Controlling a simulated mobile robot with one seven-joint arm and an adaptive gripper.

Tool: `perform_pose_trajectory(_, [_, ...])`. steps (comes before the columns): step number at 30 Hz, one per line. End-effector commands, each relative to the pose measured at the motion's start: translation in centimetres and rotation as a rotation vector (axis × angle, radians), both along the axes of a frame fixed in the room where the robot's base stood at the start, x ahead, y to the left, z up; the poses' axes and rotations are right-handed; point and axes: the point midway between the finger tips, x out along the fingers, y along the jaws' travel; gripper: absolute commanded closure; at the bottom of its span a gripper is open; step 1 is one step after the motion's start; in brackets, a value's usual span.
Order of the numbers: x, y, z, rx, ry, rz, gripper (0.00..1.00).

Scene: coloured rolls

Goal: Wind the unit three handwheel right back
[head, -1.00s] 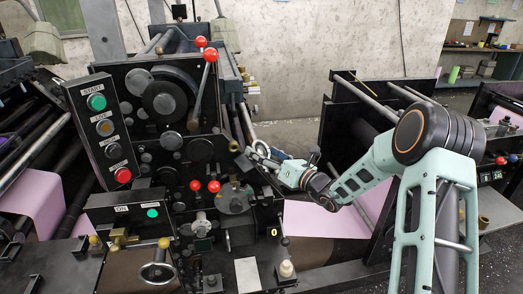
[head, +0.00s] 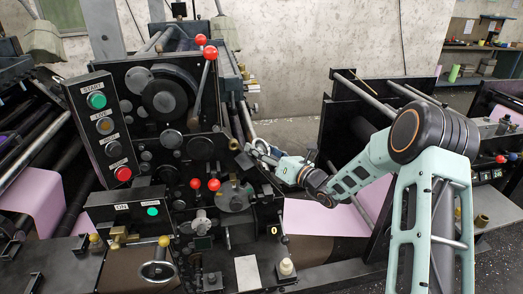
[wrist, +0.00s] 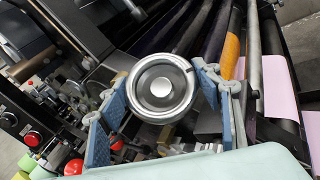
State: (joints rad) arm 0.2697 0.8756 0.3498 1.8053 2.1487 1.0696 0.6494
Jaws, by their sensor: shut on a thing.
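A round chrome handwheel (wrist: 161,87) with a bright rim and a silver centre hub fills the middle of the wrist view. My gripper (wrist: 164,92) has one blue-padded finger on each side of it and is shut on its rim. In the head view my gripper (head: 268,156) reaches in from the right to the side of the dark press unit, and the handwheel there is small and mostly hidden by the fingers. No unit number can be read beside this wheel.
A control box (head: 104,127) with green, amber and red buttons stands left of red-knobbed levers (head: 210,53). Another handwheel (head: 158,271) sits at the lower left. Pink web (head: 322,220) runs below my arm. Rollers (wrist: 255,55) lie close to the right finger.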

Motion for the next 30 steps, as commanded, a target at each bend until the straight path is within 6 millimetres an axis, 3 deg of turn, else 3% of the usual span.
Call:
perform_pose_trajectory(11, [0.15, -0.15, -0.46, -0.043, -0.132, 0.123, 0.66])
perform_pose_trajectory(30, [0.14, -0.06, -0.28, -0.182, -0.531, 0.517, 0.66])
